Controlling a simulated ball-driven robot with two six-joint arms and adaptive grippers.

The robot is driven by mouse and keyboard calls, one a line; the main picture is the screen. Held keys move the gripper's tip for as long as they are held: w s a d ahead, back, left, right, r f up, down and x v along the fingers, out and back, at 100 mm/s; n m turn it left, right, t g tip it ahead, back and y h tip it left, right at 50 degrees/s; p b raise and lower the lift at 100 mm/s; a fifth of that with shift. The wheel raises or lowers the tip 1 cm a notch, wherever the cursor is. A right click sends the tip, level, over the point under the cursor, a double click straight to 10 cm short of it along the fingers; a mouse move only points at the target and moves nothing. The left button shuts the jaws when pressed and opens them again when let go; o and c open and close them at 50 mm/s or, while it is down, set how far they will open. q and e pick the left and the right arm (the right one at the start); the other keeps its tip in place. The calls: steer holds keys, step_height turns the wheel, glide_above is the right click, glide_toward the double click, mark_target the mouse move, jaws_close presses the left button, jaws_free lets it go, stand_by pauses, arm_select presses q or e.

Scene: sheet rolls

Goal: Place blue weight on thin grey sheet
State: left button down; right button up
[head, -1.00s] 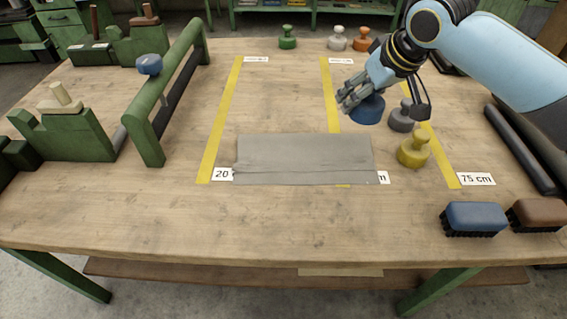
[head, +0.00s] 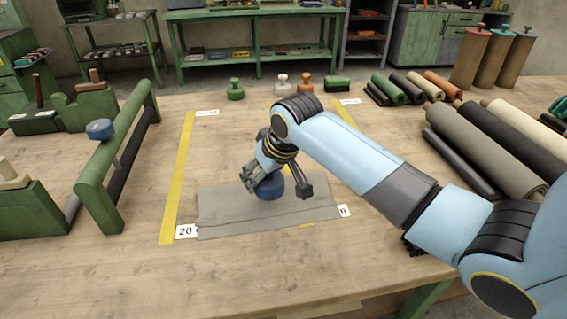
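The thin grey sheet (head: 225,213) lies flat on the wooden table between the yellow lines. The blue weight (head: 270,190) is at the middle of the sheet, upright, on it or just above it; I cannot tell whether it touches. My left gripper is not in view.
Green (head: 235,90), grey and orange (head: 304,85) weights stand at the back. A green frame with a bar (head: 103,200) stands at left. Rolls (head: 490,150) lie at right. My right arm hides part of the table. The front left is clear.

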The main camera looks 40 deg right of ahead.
mark_target(262, 201)
steer(key=shift+w+a+f, duration=0.25)
steer(key=shift+w+a, duration=0.1)
steer(key=shift+f, duration=1.9)
steer(key=shift+s+f, duration=0.1)
steer(key=shift+f, duration=0.05)
steer(key=shift+s+f, duration=0.25)
steer(key=shift+f, duration=0.4)
steer(key=o, duration=1.7)
steer(key=shift+f, duration=0.15)
steer(key=shift+r, duration=0.2)
steer(key=v, duration=0.4)
steer(key=p+v, duration=0.1)
steer(key=v, duration=0.8)
steer(key=shift+w+r, duration=0.25)
steer(key=shift+w, duration=0.15)
